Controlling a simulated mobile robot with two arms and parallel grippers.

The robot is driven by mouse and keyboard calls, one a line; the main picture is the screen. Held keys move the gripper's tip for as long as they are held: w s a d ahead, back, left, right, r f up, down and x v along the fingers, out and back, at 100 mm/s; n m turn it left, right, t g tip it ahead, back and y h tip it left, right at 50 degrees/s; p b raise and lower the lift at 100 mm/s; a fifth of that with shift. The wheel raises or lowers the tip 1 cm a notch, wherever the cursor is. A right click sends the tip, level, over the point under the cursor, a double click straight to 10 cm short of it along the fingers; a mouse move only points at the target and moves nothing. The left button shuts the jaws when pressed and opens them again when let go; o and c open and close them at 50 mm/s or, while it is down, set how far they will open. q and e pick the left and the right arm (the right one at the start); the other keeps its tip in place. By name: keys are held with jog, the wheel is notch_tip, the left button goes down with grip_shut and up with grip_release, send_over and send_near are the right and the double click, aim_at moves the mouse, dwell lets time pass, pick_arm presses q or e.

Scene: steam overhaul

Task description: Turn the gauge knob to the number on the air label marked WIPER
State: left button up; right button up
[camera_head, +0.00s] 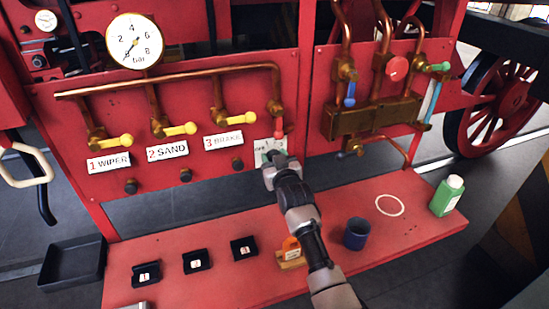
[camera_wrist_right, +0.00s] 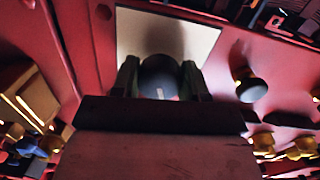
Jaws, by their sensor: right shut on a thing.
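The WIPER label (camera_head: 108,162) is a white plate with a red 1, under the left yellow-handled valve on the red panel. The dark round knob (camera_wrist_right: 160,78) sits on a pale plate, with a small light mark on its face. In the head view that plate (camera_head: 280,144) shows the letters OFF at its left, below the red-tipped pipe; my gripper covers most of it. My right gripper (camera_head: 270,165) is shut on the knob; both fingers flank it in the wrist view (camera_wrist_right: 160,82). The numbers around the knob are not readable. My left gripper is not in view.
The SAND label (camera_head: 167,151) has a 2 and the BRAKE label (camera_head: 224,140) a 3. A bar gauge (camera_head: 134,41) is above. The red bench (camera_head: 215,285) holds black numbered trays, a blue cup (camera_head: 356,233) and a green bottle (camera_head: 446,195).

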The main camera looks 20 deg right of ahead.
dwell(0.4)
jog(key=o, duration=0.9)
jog(key=s+b, duration=0.2)
jog(key=s, duration=0.8)
jog(key=shift+s+r, duration=0.1)
jog(key=shift+s, duration=0.3)
